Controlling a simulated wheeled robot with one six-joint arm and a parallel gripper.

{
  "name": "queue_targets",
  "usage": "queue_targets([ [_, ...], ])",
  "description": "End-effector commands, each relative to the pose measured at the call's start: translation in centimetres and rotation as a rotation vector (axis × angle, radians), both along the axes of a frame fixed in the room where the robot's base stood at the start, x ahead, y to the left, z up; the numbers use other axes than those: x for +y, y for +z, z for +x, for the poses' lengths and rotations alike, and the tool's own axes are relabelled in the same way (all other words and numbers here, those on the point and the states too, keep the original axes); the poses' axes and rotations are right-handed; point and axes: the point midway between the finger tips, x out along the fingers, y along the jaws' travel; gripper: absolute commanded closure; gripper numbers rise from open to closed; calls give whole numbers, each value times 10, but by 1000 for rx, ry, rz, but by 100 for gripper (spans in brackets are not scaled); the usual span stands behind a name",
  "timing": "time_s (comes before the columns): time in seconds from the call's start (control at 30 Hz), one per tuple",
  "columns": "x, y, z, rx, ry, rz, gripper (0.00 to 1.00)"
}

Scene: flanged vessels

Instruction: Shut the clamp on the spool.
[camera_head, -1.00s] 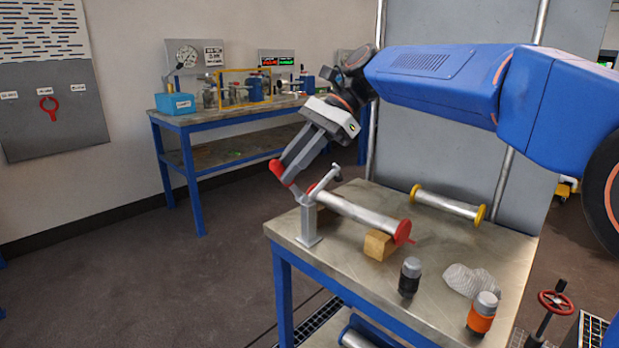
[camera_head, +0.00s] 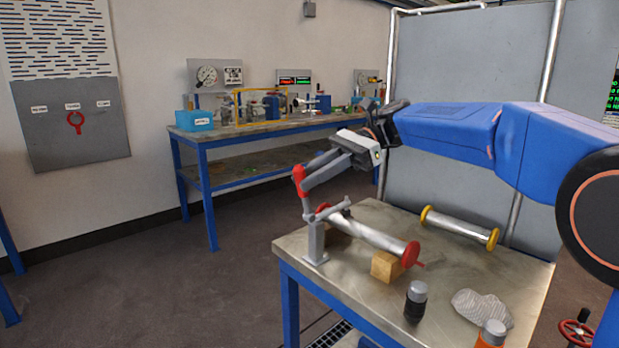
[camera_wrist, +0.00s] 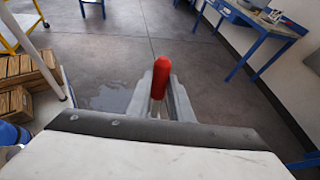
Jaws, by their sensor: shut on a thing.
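The clamp (camera_head: 317,241) stands at the near left corner of the metal-topped table. Its red-handled lever (camera_head: 299,182) points up, and its arm reaches right over the left end of the spool. The spool (camera_head: 365,235) is a silver tube with red flanges, lying on wooden blocks. My gripper (camera_head: 304,180) is shut on the red handle, which also shows between the fingers in the wrist view (camera_wrist: 161,78). The wrist view does not show the spool. I cannot tell whether the clamp's arm touches the spool.
A second spool with yellow flanges (camera_head: 459,228) lies at the back of the table (camera_head: 455,272). A black-bodied cylinder (camera_head: 415,302), a crumpled cloth (camera_head: 482,308) and an orange-bodied cylinder (camera_head: 492,335) stand or lie at the front right. A grey panel (camera_head: 470,110) rises behind.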

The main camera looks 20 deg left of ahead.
Motion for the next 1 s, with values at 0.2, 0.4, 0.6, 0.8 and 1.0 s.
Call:
queue_targets([
  [0.2,0,0,1,-1,-1,0,73],
  [0.4,0,0,0,-1,-1,0,62],
  [0.6,-1,1,2,-1,-1,0,62],
  [0.8,-14,9,18,-2,-2,0,62],
  [1.0,-36,24,46,-2,-3,0,62],
])
